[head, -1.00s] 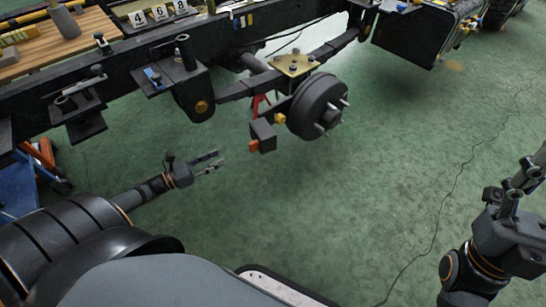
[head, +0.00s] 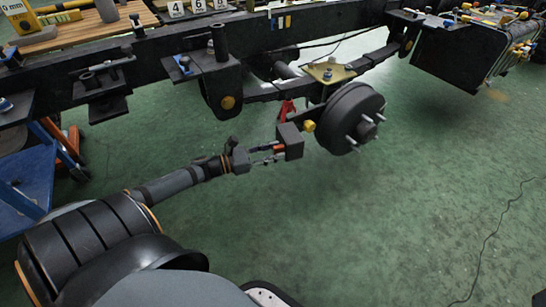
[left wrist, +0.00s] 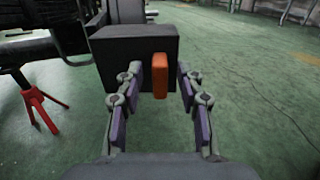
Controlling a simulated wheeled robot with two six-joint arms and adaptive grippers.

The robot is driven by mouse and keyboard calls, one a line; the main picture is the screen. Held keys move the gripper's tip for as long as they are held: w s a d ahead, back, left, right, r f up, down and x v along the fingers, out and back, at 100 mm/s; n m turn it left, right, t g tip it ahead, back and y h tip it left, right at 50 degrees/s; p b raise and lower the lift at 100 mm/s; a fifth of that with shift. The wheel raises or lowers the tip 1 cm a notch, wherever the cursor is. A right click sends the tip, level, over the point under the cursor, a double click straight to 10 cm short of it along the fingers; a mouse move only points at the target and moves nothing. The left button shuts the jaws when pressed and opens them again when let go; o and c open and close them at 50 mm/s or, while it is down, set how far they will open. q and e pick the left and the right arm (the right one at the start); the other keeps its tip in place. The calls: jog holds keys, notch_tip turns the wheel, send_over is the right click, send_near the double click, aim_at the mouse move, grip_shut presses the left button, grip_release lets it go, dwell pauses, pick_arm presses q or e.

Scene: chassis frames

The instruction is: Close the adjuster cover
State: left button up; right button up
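The adjuster cover appears as a small orange flap (head: 278,149) on a black box (head: 291,140) beside the wheel drum. In the left wrist view the orange flap (left wrist: 160,76) stands upright on the near face of the box (left wrist: 130,52), right of its middle. My left gripper (head: 270,154) is at the box, fingers pointing at it. In the left wrist view its fingers are apart, one on each side of the flap, with a gap on both sides. In the head view the fingers partly hide the flap. My right gripper is not in view.
The wheel drum (head: 352,117) with its studs is just right of the box. The dark chassis rail (head: 150,55) runs above with brackets. A red stand (left wrist: 40,106) is at left in the left wrist view. The green floor in front is clear.

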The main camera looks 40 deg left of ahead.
pick_arm(q)
jog(key=shift+c, duration=0.4)
grip_shut()
